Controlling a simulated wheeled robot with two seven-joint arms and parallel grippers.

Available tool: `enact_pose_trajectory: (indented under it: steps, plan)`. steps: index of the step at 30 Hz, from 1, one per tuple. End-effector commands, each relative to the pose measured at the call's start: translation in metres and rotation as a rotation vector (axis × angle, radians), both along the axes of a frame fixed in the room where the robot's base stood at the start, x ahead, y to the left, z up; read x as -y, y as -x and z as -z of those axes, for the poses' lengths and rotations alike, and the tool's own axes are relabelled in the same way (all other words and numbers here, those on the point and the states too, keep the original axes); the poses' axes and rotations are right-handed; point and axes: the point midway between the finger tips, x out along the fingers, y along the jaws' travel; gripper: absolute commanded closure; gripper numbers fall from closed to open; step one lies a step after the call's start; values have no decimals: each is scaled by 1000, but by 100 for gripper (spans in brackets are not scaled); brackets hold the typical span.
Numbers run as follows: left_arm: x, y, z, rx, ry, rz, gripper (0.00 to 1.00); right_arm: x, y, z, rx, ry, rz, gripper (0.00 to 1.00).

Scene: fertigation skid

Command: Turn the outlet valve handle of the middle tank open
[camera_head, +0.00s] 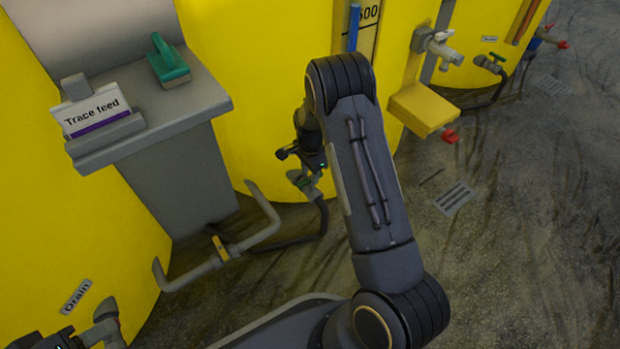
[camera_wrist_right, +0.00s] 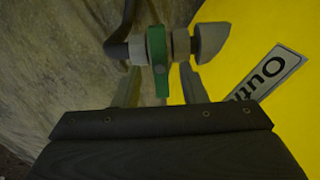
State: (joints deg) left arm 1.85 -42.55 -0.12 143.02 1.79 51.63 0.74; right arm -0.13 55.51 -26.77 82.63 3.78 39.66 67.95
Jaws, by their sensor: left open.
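The outlet valve of the middle yellow tank (camera_head: 250,120) has a green handle (camera_head: 304,183) low at the tank's front. In the right wrist view the green handle (camera_wrist_right: 157,48) stands across the line of the grey valve body (camera_wrist_right: 181,42). My right gripper (camera_head: 303,168) is at this valve. In the wrist view its two fingertips (camera_wrist_right: 160,88) are apart, one on each side of the handle's lower end, with gaps showing. My left gripper (camera_head: 62,341) is only partly in view at the bottom left corner, near a grey drain fitting (camera_head: 105,318).
A grey pipe with a yellow clip (camera_head: 219,248) runs low between the tanks. A grey stand (camera_head: 190,125) bears a "Trace feed" sign (camera_head: 92,115) and a green-handled brush (camera_head: 170,60). A yellow block (camera_head: 423,108) and tap (camera_head: 438,45) are at the right.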

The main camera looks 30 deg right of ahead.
Motion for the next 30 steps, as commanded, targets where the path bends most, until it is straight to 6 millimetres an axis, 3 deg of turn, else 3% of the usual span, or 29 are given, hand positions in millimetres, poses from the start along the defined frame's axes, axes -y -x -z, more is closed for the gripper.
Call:
enact_pose_trajectory:
  steps: [3,11,20,30]
  plan:
    - [0,0,8,0,0,0,55,0,0,13,0,0,0,62]
    - [0,0,6,0,0,0,55,0,0,13,1,0,0,63]
    - [0,0,6,0,0,0,55,0,0,13,1,0,0,100]
    - [0,0,3,0,0,0,55,0,0,12,0,-1,-39,100]
